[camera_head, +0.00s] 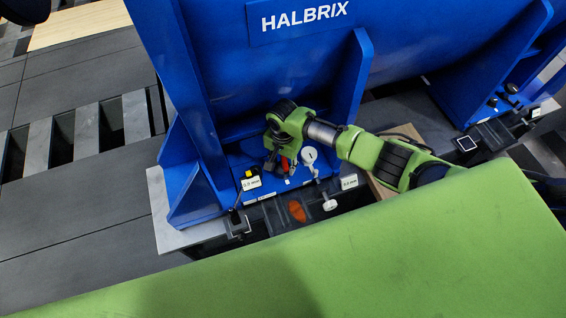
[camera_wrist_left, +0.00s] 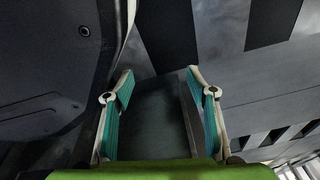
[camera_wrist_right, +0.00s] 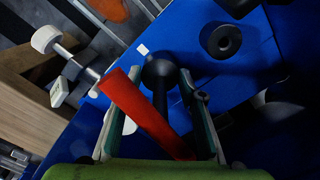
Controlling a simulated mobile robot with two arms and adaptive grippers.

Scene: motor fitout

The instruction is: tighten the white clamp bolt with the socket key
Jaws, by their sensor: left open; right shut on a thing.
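My right gripper (camera_head: 280,160) reaches down beside the blue machine foot in the head view. In the right wrist view its fingers (camera_wrist_right: 172,92) are shut around a dark shaft with a round black end (camera_wrist_right: 158,72). A red bar (camera_wrist_right: 140,108), perhaps part of the socket key, slants across in front of the fingers. A white round-headed piece on a stem (camera_wrist_right: 45,38) lies left of it; it also shows in the head view (camera_head: 330,205). A white disc (camera_head: 309,156) is just right of the gripper. I cannot tell which is the clamp bolt. My left gripper (camera_wrist_left: 158,92) is open and empty.
The blue HALBRIX machine (camera_head: 290,70) rises behind the foot. Small labels (camera_head: 349,182) stand near it, and an orange oval piece (camera_head: 297,211) lies in front. A green surface (camera_head: 400,260) fills the near side. Grey slatted floor (camera_head: 70,200) is at left.

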